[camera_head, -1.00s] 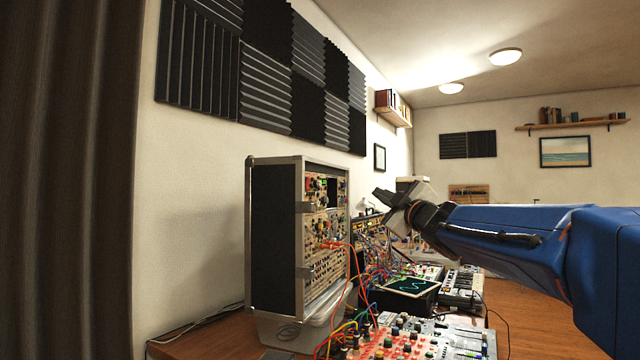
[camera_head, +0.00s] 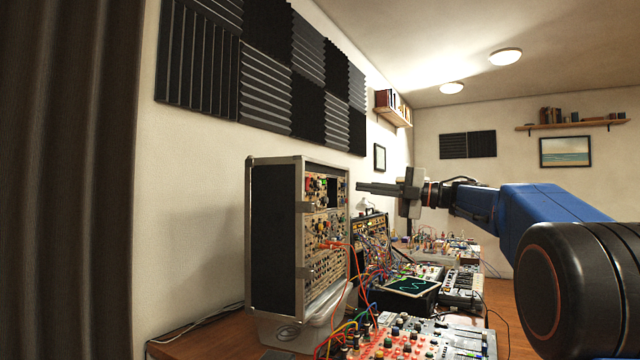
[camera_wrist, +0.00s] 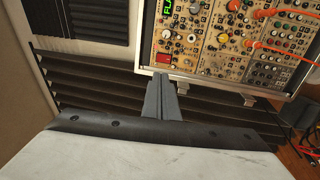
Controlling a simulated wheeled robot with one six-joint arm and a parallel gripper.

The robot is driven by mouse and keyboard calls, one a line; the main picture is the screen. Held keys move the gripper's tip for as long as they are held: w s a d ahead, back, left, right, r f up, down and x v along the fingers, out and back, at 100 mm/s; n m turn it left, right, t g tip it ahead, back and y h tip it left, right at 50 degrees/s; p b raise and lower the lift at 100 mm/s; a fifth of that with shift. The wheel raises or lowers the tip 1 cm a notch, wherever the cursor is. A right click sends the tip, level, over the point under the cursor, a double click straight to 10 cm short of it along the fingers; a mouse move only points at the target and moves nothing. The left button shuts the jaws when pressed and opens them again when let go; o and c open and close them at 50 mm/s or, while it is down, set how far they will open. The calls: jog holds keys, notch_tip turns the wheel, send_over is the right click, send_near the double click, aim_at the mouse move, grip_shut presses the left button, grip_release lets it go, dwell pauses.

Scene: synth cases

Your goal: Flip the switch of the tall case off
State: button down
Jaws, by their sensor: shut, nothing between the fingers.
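The fingers (camera_wrist: 160,98) are together and empty; contact is not visible.
Orange cables (camera_wrist: 265,45) hang from the panel. A mixer (camera_head: 400,345) with coloured cables, a small screen unit (camera_head: 405,287) and other synth gear (camera_head: 370,232) crowd the table. The wall with foam panels (camera_head: 265,75) is behind the case.

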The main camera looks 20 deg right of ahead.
aim_at(309, 179)
dwell(0.3)
jog(key=x, duration=1.3)
jog(key=shift+w+a+r, duration=0.1)
jog(key=shift+w+a, duration=0.05)
jog(key=shift+a, duration=0.05)
jog(key=shift+w+a, duration=0.15)
jog(key=shift+a, duration=0.1)
jog(key=shift+r, duration=0.1)
jog(key=shift+w+a+r, duration=0.15)
jog(key=shift+a+r, duration=0.05)
jog(key=shift+d, duration=0.1)
